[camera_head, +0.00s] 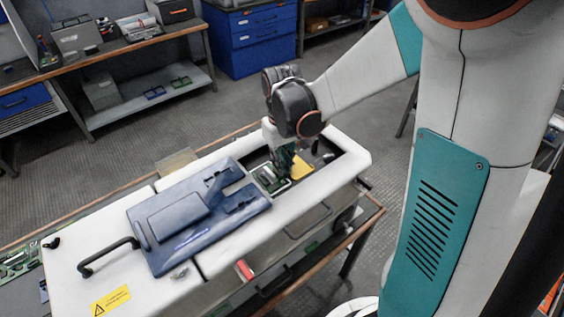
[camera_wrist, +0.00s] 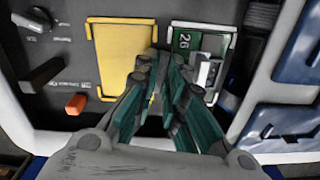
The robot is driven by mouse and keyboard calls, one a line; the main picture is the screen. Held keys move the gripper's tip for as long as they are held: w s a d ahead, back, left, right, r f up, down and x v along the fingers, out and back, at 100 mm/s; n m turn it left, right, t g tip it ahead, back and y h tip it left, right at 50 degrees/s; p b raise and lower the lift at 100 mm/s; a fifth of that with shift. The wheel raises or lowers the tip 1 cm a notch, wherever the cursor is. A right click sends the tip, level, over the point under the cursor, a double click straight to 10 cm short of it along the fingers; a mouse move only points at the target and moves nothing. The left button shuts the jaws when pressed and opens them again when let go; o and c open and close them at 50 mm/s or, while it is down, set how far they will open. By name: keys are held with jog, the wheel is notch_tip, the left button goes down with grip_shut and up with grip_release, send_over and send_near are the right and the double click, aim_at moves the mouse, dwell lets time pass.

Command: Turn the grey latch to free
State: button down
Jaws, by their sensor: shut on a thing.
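My gripper (camera_head: 283,160) reaches down into the open compartment of the white cabinet. In the wrist view its green-and-grey fingers (camera_wrist: 164,70) are close together between a yellow plate (camera_wrist: 120,45) and a green module marked 26 (camera_wrist: 188,40). The fingers are shut on a small part, which I take to be the grey latch; the fingers hide it, so its angle cannot be told. A pale grey block (camera_wrist: 208,72) sits on the module, just right of the fingers. The yellow plate also shows in the head view (camera_head: 301,167), right of the gripper.
The white cabinet (camera_head: 85,245) has a blue lid panel (camera_head: 190,225) left of the opening and a black handle (camera_head: 108,255). Inside the compartment are an orange button (camera_wrist: 76,103), a black lever (camera_wrist: 40,74) and a knob (camera_wrist: 32,20). The compartment's pale rims are close around the gripper.

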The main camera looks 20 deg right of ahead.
jog(key=shift+n, duration=0.6)
jog(key=c, duration=1.7)
grip_release()
jog(key=shift+o, duration=0.2)
notch_tip(320, 180, up, 12)
jog(key=shift+s, duration=0.1)
